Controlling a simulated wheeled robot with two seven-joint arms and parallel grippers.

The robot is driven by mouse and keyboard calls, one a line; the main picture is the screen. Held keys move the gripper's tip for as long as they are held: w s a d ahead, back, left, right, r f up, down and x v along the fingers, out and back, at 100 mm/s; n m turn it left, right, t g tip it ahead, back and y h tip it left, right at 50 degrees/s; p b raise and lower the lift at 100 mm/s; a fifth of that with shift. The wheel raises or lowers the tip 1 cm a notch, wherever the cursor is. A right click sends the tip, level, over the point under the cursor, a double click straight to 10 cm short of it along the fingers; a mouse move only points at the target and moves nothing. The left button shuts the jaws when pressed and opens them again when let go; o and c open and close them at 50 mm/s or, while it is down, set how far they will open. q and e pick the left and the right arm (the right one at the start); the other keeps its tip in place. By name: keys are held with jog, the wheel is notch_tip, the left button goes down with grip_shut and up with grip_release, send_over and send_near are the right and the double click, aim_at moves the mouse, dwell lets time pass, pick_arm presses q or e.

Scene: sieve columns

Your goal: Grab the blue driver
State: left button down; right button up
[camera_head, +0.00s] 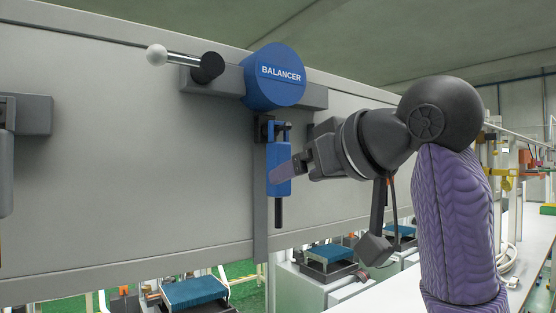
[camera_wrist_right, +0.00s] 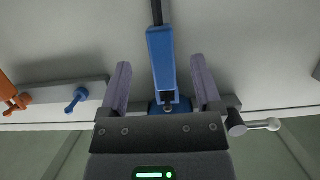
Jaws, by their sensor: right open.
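The blue driver (camera_head: 280,158) hangs upright below the round blue balancer (camera_head: 273,78), in front of the grey panel, with a dark shaft pointing down. My right gripper (camera_head: 283,175) reaches in from the right, one finger overlapping the lower part of the driver's body. In the right wrist view, which shows the scene upside down, the driver (camera_wrist_right: 161,52) lies between the two open, spread fingers of my right gripper (camera_wrist_right: 160,66). A gap shows on each side of it. My left gripper is not in view.
A grey bracket (camera_head: 30,114) is at the left edge. An orange tool (camera_wrist_right: 16,101) and a blue knob (camera_wrist_right: 76,98) show in the right wrist view. Blue-topped trays (camera_head: 194,291) stand below the panel.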

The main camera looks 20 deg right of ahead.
aim_at(285, 183)
jog(key=p+x, duration=0.3)
jog(key=x, duration=0.2)
jog(key=shift+w+a+f, duration=0.1)
jog(key=shift+a+f, duration=0.05)
jog(key=shift+w+f, duration=0.1)
jog(key=shift+w, duration=0.05)
grip_shut()
